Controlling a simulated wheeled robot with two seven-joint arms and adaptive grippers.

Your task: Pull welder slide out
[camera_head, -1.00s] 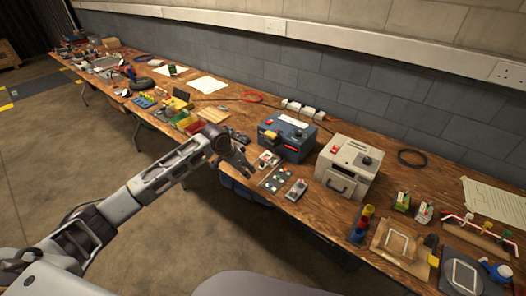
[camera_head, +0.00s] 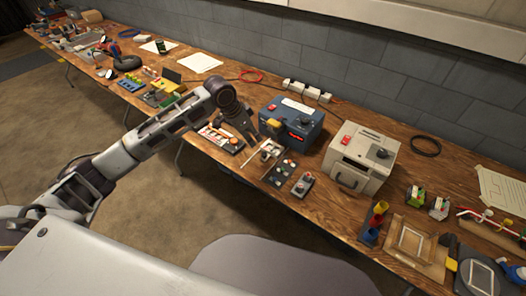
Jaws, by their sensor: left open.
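A blue box (camera_head: 292,122) with a red display and a yellow part (camera_head: 273,127) on its front left stands on the workbench. A beige box (camera_head: 360,158) with a red button, a dark knob and a front handle (camera_head: 347,179) stands right of it. I cannot tell for sure which one is the welder, and no slide is clearly recognisable. My left gripper (camera_head: 249,138) is open and empty, pointing down just left of the blue box, near a small pale fixture (camera_head: 262,154). Its fingers look apart from these things. My right gripper is not in view.
A board with dark and red parts (camera_head: 281,172) and a small grey device (camera_head: 303,185) lie near the bench's front edge. A power strip (camera_head: 306,91) and cables lie behind the blue box.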

